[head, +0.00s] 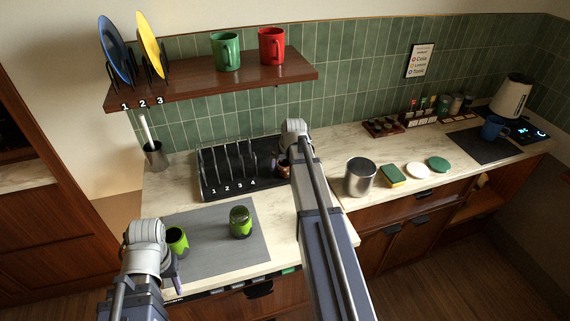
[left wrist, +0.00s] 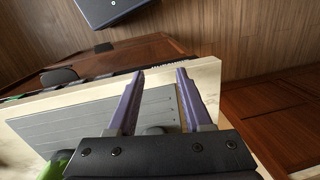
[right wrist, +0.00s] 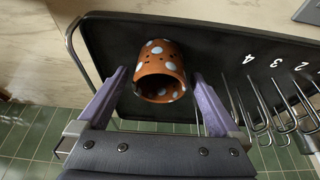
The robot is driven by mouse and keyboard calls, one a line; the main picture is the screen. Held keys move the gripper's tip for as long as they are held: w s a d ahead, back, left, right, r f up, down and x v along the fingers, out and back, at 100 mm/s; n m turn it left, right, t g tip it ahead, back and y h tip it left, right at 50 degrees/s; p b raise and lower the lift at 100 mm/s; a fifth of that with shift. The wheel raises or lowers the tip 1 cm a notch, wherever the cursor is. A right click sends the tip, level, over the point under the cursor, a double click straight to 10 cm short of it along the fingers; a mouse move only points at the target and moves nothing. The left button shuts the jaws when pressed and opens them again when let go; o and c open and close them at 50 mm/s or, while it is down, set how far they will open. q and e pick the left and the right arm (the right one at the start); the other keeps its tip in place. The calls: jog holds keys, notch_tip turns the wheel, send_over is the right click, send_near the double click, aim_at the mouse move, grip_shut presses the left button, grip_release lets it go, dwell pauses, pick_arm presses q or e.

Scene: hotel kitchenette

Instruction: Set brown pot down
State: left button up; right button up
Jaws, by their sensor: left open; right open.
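The brown pot (right wrist: 160,72), orange-brown with pale spots, is on the right end of the black rack tray (right wrist: 105,45) in the right wrist view. Its opening faces my camera. In the head view the pot (head: 284,170) is small and partly hidden by my right arm. My right gripper (right wrist: 159,76) is open, with one finger on each side of the pot; gaps show beside it. My left gripper (left wrist: 160,72) is open and empty near the grey mat's front left edge.
Two green-and-dark cups (head: 241,222) (head: 177,241) stand on the grey mat (head: 215,262). Numbered wire slots (right wrist: 285,100) stand beside the pot. A shelf (head: 215,80) with mugs and plates hangs above.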

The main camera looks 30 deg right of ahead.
jog(key=shift+r, duration=0.15)
jog(key=p+v, duration=1.1)
jog(key=v, duration=0.1)
jog(key=shift+s, duration=0.15)
jog(key=s+a+f+n+g, duration=0.1)
jog(key=s+a+n, duration=0.15)
jog(key=a, duration=0.75)
jog(key=s+a+n+g, duration=0.1)
jog(key=s+a, duration=0.2)
jog(key=a, duration=0.7)
jog(key=s+a+n+g, duration=0.2)
jog(key=s+a+n, duration=0.1)
jog(key=s+a, duration=1)
jog(key=shift+s+a+f, duration=0.15)
jog(key=shift+a+f, duration=0.15)
jog(key=shift+a, duration=0.95)
jog(key=shift+f, duration=0.1)
